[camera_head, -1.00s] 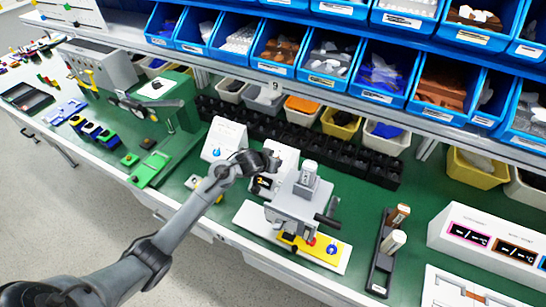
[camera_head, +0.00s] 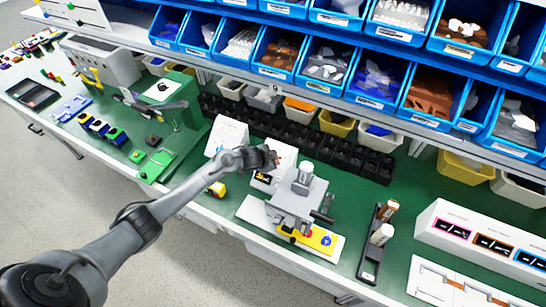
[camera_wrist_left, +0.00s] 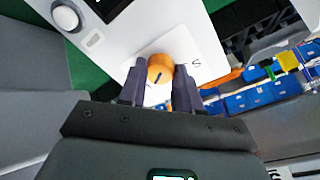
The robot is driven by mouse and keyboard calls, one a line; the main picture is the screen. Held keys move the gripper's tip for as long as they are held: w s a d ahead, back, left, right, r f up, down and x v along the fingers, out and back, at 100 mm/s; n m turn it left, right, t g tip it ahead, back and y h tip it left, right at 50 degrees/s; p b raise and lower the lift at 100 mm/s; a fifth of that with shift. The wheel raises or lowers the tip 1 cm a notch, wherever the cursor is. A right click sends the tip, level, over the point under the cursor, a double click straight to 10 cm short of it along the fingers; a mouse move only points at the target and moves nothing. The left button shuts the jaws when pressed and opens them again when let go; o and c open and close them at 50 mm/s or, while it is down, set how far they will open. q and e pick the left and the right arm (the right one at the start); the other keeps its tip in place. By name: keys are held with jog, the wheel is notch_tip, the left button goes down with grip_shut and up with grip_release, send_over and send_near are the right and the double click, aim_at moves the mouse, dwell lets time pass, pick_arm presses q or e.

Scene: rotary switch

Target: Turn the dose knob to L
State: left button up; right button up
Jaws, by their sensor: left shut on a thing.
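The dose knob (camera_wrist_left: 160,68) is a small orange round knob with a dark pointer line, on a white panel (camera_wrist_left: 205,45) in the left wrist view. A printed letter S shows to its right; other marks are hidden. My left gripper (camera_wrist_left: 160,85) has its two dark fingers on either side of the knob, shut on it. In the head view, the left gripper (camera_head: 270,158) is at the white panel (camera_head: 287,153) and covers the knob there. My right gripper is in neither view.
A grey machine (camera_head: 297,204) on a white and yellow base stands just right of the panel. A black display (camera_wrist_left: 110,8) and a white round knob (camera_wrist_left: 66,17) are on the panel. Black bins (camera_head: 320,145) line the back.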

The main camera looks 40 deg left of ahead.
pick_arm(q)
jog(key=shift+m, duration=0.3)
dwell(0.4)
jog(key=o, duration=0.8)
jog(key=shift+c, duration=0.2)
jog(key=shift+r, duration=0.1)
jog(key=shift+s+r, duration=0.2)
jog(key=p+v, duration=0.2)
jog(key=v, duration=0.8)
jog(key=shift+p, duration=0.35)
jog(key=shift+r, duration=0.1)
